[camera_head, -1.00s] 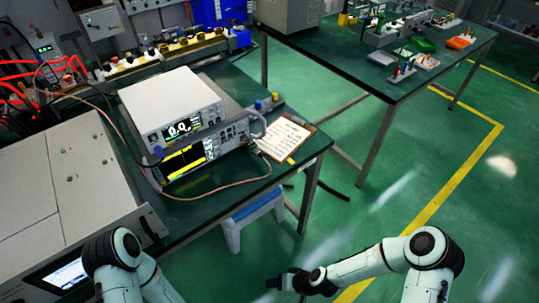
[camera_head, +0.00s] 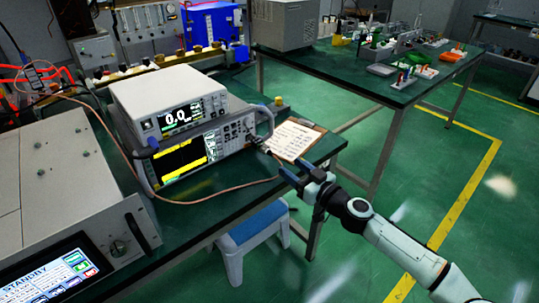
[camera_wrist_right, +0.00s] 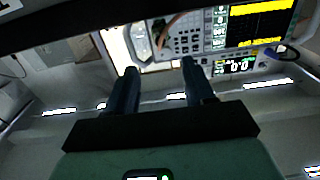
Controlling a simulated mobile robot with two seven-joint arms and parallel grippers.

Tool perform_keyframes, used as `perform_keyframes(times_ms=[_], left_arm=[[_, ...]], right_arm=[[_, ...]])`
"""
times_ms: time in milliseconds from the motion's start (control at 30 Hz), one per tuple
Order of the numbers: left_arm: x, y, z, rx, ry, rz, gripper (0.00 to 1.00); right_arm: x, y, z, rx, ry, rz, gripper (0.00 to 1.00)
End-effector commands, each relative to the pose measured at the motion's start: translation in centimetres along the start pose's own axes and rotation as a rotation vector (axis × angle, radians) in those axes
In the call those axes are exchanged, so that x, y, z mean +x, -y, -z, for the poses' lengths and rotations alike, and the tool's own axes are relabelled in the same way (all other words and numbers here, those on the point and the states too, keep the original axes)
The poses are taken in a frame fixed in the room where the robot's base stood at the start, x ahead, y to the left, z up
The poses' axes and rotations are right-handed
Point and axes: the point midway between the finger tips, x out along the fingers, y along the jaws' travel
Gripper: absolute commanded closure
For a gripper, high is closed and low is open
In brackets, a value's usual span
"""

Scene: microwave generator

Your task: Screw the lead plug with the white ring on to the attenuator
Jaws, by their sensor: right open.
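A copper-coloured lead (camera_head: 205,201) runs from the back left, across the table in front of the stacked instruments, and bends up to the lower instrument's right front. Its end (camera_head: 262,146) is there, too small to make out a plug, white ring or attenuator. In the right wrist view the lead (camera_wrist_right: 172,32) shows beyond my fingers, by the instrument panel. My right gripper (camera_head: 289,174) is open and empty at the table's front right edge, close to the lead's bend. Its two dark fingers (camera_wrist_right: 158,68) are apart in the wrist view. My left gripper is not in view.
A white meter (camera_head: 170,100) sits on the lower instrument (camera_head: 185,160) with its handle. A clipboard (camera_head: 293,139) lies right of them. A blue and white stool (camera_head: 250,235) stands below the table edge. A grey cabinet with a screen (camera_head: 62,275) is at left.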

Motion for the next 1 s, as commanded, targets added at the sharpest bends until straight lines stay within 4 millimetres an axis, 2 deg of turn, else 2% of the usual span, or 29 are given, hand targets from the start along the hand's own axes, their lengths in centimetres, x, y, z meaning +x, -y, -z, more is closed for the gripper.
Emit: perform_keyframes(times_ms=[200,500,700,1000], left_arm=[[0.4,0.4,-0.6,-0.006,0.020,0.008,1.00],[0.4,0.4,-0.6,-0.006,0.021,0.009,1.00],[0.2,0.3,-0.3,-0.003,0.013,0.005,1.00],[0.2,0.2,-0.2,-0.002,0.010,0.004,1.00]], right_arm=[[4.1,0.1,0.0,0.001,0.000,0.002,0.47],[8.6,0.1,-0.1,0.002,0.001,0.001,0.47],[10.1,0.0,-0.1,0.004,0.002,0.000,0.47],[10.7,0.1,-0.1,0.002,0.002,0.001,0.47]])
